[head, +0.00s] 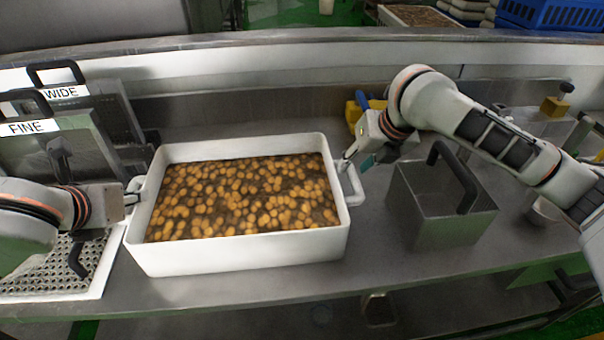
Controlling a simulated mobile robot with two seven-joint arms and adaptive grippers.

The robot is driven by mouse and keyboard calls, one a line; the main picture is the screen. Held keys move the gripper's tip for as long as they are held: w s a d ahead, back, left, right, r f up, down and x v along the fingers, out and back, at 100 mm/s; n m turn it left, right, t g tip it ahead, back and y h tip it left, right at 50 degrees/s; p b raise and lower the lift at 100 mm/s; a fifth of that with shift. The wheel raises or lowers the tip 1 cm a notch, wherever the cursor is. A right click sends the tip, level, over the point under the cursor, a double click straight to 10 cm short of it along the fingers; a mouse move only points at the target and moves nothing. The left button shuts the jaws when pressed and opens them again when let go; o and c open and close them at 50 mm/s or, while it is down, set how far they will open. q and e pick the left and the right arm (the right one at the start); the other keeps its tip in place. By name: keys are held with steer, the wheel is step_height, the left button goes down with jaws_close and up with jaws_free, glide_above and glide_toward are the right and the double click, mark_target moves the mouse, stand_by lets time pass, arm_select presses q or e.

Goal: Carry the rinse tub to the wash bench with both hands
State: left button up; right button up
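The rinse tub (240,253) is a white rectangular tub with a loop handle at each end. It holds brown water and many small round tan pieces. It looks level and sits on or just over the steel bench; a gap beneath cannot be made out. My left gripper (132,197) is at the left handle (136,184). My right gripper (347,164) is at the upper end of the right handle (353,186). The fingers are small and partly hidden, so whether either is closed around its handle is unclear. I cannot tell which surface is the wash bench.
A steel box with a black handle (425,215) stands right of the tub. Screens labelled WIDE (62,92) and FINE (30,127) stand at the left, above a perforated tray (95,275). A yellow bin (352,115) is behind the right gripper. A bowl (543,212) is far right.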

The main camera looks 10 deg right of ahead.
steer(key=v, duration=0.9)
steer(key=shift+s+r, duration=0.25)
